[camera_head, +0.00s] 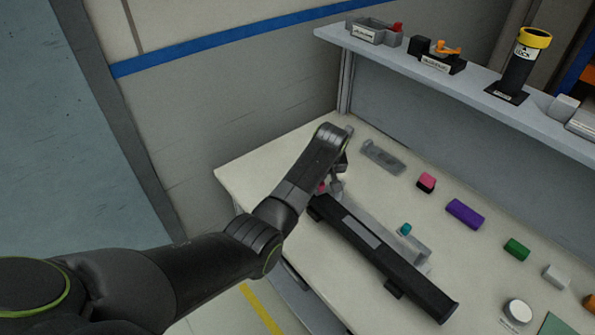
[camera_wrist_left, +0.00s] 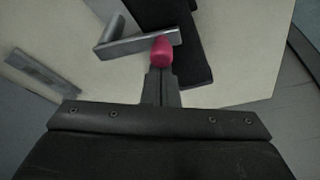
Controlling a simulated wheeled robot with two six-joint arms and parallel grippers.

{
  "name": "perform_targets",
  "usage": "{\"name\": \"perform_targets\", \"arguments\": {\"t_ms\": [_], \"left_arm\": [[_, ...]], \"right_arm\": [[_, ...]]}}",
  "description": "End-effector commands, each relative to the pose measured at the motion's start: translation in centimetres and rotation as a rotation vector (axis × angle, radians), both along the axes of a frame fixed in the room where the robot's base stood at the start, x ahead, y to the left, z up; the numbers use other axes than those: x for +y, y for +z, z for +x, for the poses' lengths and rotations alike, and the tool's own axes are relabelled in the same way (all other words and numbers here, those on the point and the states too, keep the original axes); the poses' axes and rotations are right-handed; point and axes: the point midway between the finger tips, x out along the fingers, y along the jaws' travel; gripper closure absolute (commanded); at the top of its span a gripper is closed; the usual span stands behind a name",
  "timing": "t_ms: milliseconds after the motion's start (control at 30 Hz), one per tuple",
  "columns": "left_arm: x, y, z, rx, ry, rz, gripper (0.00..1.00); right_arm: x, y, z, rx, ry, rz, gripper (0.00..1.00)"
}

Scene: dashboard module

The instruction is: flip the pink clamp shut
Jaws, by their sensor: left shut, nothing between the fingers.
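The pink clamp (camera_head: 321,188) shows only as a small patch at the left end of the long black module (camera_head: 385,258), mostly hidden by my left arm. In the left wrist view its rounded pink tip (camera_wrist_left: 161,55) is just beyond my fingertips, beside a grey metal bar (camera_wrist_left: 139,45). My left gripper (camera_head: 336,186) points down at that end, its fingers shut with nothing between them. In the wrist view the closed fingers (camera_wrist_left: 161,80) are right up against or very near the pink tip; I cannot tell if they touch. My right gripper is not in view.
A teal knob (camera_head: 405,229) sits on the grey fixture farther right. A raised shelf (camera_head: 460,97) runs along the back.

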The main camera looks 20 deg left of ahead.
Motion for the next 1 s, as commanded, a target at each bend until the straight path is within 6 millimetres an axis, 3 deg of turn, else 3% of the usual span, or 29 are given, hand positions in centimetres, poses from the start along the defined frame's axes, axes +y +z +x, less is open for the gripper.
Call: {"name": "perform_targets", "arguments": {"t_ms": [300,1000], "left_arm": [[-1.6,0.0,-0.2,0.003,0.057,-0.001,1.0],[-1.9,-0.2,-0.3,0.007,0.052,-0.004,1.0]], "right_arm": [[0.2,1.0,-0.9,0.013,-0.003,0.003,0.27],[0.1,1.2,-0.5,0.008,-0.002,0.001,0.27]]}}
